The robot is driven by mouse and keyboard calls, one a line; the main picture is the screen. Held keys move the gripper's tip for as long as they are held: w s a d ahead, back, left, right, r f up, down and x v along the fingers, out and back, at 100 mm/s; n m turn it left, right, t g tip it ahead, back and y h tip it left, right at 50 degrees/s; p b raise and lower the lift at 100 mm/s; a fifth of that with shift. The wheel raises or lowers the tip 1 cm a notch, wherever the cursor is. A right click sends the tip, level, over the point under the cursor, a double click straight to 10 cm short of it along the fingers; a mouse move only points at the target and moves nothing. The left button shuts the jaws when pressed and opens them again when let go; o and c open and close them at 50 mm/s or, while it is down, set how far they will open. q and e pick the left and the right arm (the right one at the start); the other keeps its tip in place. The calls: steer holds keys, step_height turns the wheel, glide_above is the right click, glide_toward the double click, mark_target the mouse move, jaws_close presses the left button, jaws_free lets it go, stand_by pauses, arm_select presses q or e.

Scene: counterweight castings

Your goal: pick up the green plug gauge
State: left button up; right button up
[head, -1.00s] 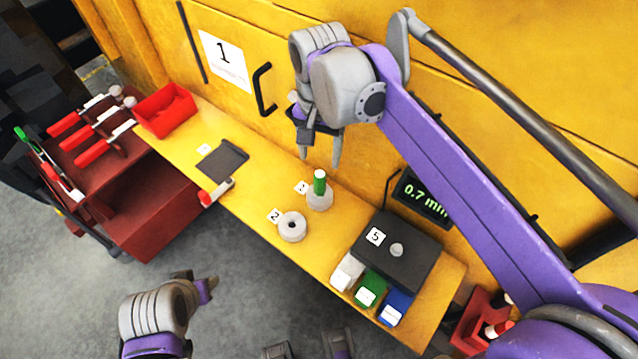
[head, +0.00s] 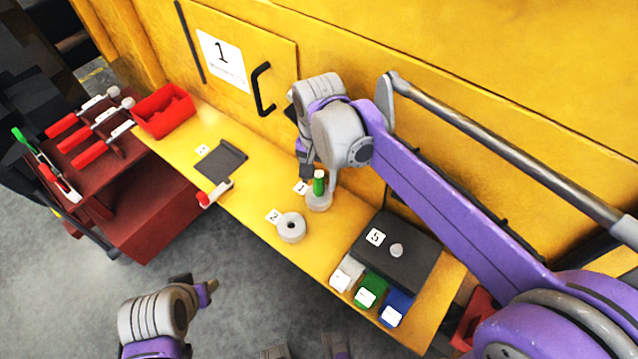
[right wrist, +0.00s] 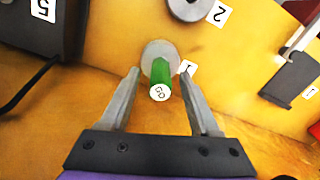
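The green plug gauge (head: 319,184) stands upright in a grey ring (head: 319,203) beside the label 1 on the yellow bench. In the right wrist view, the plug gauge (right wrist: 160,82) shows its white end marked "GO", with the ring (right wrist: 150,50) around its base. My right gripper (head: 320,179) is at the plug's upper part from above. Its fingers in the right wrist view (right wrist: 159,76) are open, one on each side of the plug, with gaps visible on both sides. My left gripper (head: 207,289) is low over the floor, away from the bench; its opening is unclear.
A second grey ring (head: 291,228) lies by label 2. A dark box (head: 400,251) with a knob stands to the right, with white, green and blue blocks (head: 370,290) in front. A dark plate (head: 221,160) and red bin (head: 165,110) are left. The yellow cabinet wall is behind.

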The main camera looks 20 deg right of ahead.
jaws_close()
stand_by(0.3)
